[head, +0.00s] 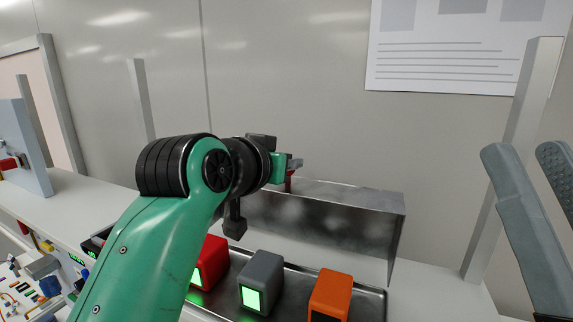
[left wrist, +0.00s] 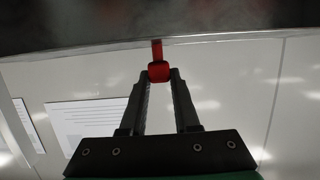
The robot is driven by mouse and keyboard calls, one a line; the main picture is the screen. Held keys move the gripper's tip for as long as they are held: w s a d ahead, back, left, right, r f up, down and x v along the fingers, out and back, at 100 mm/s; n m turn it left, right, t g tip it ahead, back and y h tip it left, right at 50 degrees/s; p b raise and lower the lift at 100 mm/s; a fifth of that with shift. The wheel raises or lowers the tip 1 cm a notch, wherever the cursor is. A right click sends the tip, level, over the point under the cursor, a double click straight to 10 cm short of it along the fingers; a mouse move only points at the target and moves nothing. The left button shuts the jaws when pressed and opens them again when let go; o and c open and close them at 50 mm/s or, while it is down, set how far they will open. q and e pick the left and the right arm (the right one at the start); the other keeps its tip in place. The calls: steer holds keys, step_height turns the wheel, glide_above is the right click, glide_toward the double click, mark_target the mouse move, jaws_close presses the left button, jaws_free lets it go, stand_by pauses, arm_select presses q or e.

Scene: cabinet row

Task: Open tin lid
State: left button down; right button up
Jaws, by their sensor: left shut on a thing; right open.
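The tin's grey metal lid (head: 325,220) stands raised, nearly upright, behind the shallow metal tin (head: 372,299). The tin holds a red block (head: 213,260), a grey block (head: 262,282) and an orange block (head: 330,295). My left gripper (head: 292,164) is at the lid's upper left edge, mostly hidden by its own wrist. In the left wrist view, its fingers (left wrist: 159,80) are shut on the lid's red handle (left wrist: 158,71), and the lid (left wrist: 110,28) spans the top. My right gripper (head: 527,150) is open and empty at the right edge.
A grey wall stands close behind the counter, with a white poster (head: 440,60). A grey post (head: 515,150) rises right of the tin. A pale counter (head: 435,295) is clear right of the tin. Small parts (head: 25,285) lie at the lower left.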

arm_select(q)
steer(key=shift+w+d+r, duration=0.15)
steer(key=shift+w+r, duration=0.1)
steer(key=shift+w, duration=0.05)
steer(key=c, duration=0.9)
jaws_free()
steer(key=shift+o, duration=1.3)
steer(key=shift+f, duration=0.15)
